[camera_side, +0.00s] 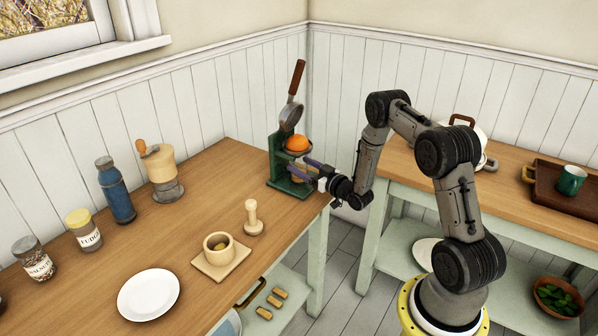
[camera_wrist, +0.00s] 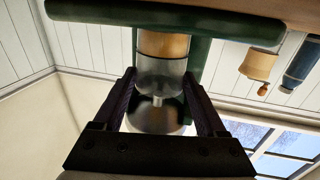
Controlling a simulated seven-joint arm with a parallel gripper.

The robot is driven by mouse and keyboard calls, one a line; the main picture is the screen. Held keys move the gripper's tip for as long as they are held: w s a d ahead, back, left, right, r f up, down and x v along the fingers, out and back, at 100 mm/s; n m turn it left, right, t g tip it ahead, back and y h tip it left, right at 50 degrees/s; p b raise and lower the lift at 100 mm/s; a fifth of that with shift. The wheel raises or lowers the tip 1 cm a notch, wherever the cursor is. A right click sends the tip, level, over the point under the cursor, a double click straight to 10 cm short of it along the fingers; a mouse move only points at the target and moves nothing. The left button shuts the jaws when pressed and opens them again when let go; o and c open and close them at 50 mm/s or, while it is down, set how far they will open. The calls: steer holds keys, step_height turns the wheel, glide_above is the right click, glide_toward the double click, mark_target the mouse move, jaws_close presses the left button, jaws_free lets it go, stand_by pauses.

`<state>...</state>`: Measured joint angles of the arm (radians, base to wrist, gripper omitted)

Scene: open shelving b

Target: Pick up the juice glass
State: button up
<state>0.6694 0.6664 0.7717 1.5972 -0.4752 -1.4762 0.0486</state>
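The juice glass (camera_wrist: 163,46) is a clear tumbler with a little orange juice in its bottom. It stands on the base of the green citrus press (camera_side: 276,160), below the press's metal cup, and appears upside down in the wrist view. My gripper (camera_side: 300,170) reaches in from the right at the height of the glass. In the wrist view its open dark fingers (camera_wrist: 160,82) lie on either side of the glass, and I cannot tell whether they touch it. In the side view the fingers mostly hide the glass.
An orange half (camera_side: 297,143) sits in the press under its raised handle (camera_side: 297,76). The press's green frame is close around the glass. A pestle (camera_side: 253,217), a mortar (camera_side: 219,247) and a white plate (camera_side: 148,294) stand nearer on the wooden counter.

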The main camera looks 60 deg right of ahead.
steer(key=c, duration=0.7)
steer(key=shift+r, duration=0.15)
